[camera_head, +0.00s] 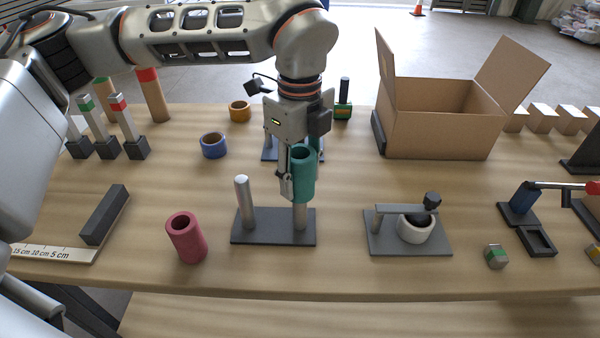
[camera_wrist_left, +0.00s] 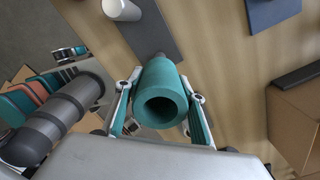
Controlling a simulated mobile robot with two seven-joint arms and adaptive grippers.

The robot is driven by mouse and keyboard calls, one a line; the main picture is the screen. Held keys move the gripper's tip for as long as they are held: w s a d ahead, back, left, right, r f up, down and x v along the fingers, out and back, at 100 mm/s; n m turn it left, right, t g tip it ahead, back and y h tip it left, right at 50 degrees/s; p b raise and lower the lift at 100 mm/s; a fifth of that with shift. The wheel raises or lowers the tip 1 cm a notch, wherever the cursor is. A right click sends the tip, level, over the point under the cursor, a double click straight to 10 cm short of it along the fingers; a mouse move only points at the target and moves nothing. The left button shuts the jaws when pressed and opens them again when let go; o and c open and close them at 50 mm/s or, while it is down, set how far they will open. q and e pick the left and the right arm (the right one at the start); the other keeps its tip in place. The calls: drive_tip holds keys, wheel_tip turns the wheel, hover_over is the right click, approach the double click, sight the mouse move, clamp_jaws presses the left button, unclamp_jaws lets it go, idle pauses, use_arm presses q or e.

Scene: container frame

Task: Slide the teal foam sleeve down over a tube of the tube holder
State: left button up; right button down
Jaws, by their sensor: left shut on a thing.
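My left gripper (camera_head: 292,182) is shut on the upright teal foam sleeve (camera_head: 303,175). In the left wrist view the gripper (camera_wrist_left: 160,112) has one finger on each side of the sleeve (camera_wrist_left: 161,75), and its open upper end faces the camera. The tube holder (camera_head: 272,239) is a dark plate with two pale tubes. Its left tube (camera_head: 245,205) is bare. The lower part of its right tube (camera_head: 300,217) shows directly below the sleeve, while its upper part is hidden. I cannot tell whether the sleeve surrounds that top or is in front of it. My right gripper is not seen.
A red sleeve (camera_head: 186,238) stands left of the holder. A plate with a clamp arm and white ring (camera_head: 415,230) stands to the right. Blue (camera_head: 213,145) and orange (camera_head: 240,111) rings lie behind. An open cardboard box (camera_head: 440,130) stands at the back right.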

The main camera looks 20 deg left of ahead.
sight(300, 211)
use_arm(q)
drive_tip(key=shift+f+b, duration=1.15)
drive_tip(key=shift+f, duration=1.5)
idle(1.2)
drive_tip(key=shift+f+b, duration=0.5)
drive_tip(key=shift+f, duration=0.9)
idle(0.7)
drive_tip(key=shift+f+b, duration=0.3)
drive_tip(key=shift+f, duration=0.65)
idle(0.4)
drive_tip(key=o, duration=1.4)
